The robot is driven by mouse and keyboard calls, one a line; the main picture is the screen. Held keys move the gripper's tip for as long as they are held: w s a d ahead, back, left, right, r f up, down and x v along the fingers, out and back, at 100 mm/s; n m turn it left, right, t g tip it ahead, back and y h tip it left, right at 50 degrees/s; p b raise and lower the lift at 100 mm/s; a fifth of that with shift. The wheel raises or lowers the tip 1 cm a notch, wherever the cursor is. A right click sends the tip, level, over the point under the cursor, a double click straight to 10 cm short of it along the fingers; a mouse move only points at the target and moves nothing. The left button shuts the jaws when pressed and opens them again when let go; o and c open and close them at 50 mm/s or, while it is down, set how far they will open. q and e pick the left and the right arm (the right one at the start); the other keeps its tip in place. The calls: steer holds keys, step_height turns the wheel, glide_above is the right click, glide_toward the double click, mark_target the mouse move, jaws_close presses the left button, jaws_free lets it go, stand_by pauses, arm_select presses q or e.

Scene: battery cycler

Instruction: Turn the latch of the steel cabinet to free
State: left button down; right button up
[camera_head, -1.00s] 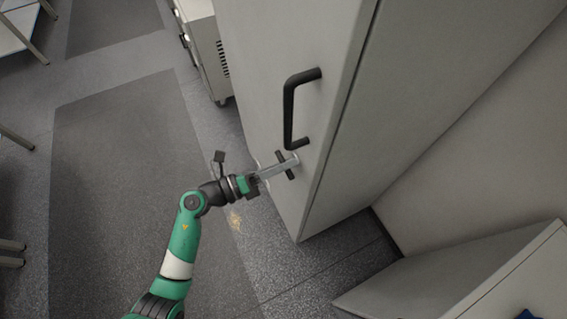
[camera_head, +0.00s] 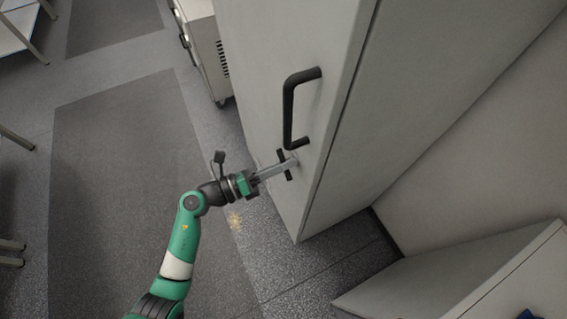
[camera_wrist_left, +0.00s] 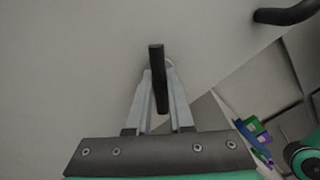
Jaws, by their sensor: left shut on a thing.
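The steel cabinet (camera_head: 262,60) is a tall, pale grey box with its door face toward my arm. Its latch (camera_head: 281,154) is a short dark bar low on the door, just below the handle. My left gripper (camera_head: 289,163) reaches in from the left and is shut on the latch. In the left wrist view the dark latch (camera_wrist_left: 158,75) stands upright in the picture between the two grey fingers of my gripper (camera_wrist_left: 160,75). The fingers partly hide the latch in the head view. My right gripper is in neither view.
A black bar handle (camera_head: 288,108) sticks out of the door just above the latch, near my fingers. It also shows in the left wrist view (camera_wrist_left: 285,14). A grey wheeled unit (camera_head: 207,50) stands left of the cabinet.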

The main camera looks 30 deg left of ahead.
arm_select(q)
steer(key=m+b, duration=0.1)
steer(key=m, duration=0.3)
steer(key=m+b, duration=0.1)
steer(key=m, duration=0.3)
steer(key=m+b, duration=0.3)
steer(key=m, duration=0.2)
steer(key=shift+m+b, duration=0.8)
steer(key=shift+m, duration=0.9)
steer(key=c, duration=0.6)
jaws_free()
